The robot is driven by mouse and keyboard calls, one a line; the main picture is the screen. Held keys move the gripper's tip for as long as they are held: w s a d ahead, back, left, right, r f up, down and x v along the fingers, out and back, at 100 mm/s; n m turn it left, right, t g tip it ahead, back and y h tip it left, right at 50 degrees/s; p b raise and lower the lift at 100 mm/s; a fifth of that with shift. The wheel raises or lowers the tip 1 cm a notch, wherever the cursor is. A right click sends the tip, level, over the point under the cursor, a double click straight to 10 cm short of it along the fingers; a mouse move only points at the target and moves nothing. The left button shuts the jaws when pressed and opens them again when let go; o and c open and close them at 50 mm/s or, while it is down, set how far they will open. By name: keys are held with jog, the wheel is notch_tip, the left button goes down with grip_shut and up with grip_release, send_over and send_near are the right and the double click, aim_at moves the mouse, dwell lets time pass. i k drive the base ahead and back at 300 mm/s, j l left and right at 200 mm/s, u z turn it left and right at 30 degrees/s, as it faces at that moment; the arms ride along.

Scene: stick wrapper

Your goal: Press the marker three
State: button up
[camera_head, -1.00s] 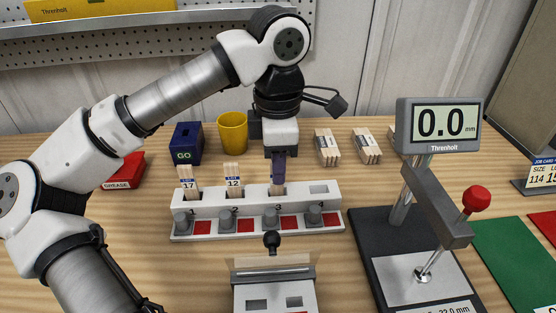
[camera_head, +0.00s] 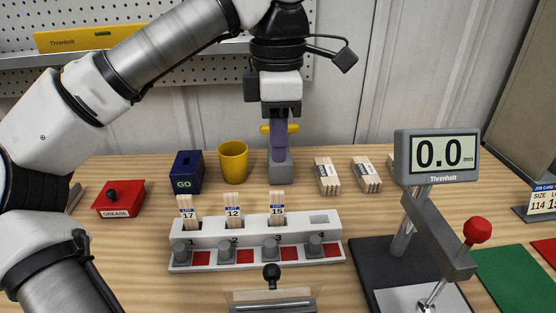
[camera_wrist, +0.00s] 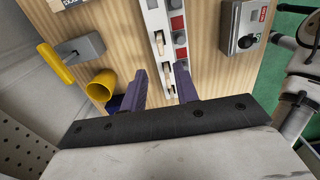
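A white rack (camera_head: 186,233) has numbered stations, each with a grey knob and a red square at its front. Station three has its grey knob (camera_head: 271,247), its red square (camera_head: 289,254) and a wooden stick marked 15 (camera_head: 277,214) standing in its slot. Sticks marked 17 (camera_head: 188,212) and 12 (camera_head: 233,212) stand in stations one and two. Station four's slot (camera_head: 319,219) looks empty. My gripper (camera_head: 279,145) is raised behind the rack, clear of the knobs. In the wrist view my gripper (camera_wrist: 160,92) has its two fingers apart with nothing held.
Behind the rack stand a blue GO box (camera_head: 187,172), a yellow cup (camera_head: 233,162), a grey block (camera_head: 281,169) with a yellow handle, and stick bundles (camera_head: 327,175). A red GREASE box (camera_head: 121,199) is left. A gauge (camera_head: 438,153) reading 0.0 stands right. A clear-lidded unit (camera_head: 271,298) is in front.

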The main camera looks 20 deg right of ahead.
aim_at(270, 249)
jog(key=k, duration=1)
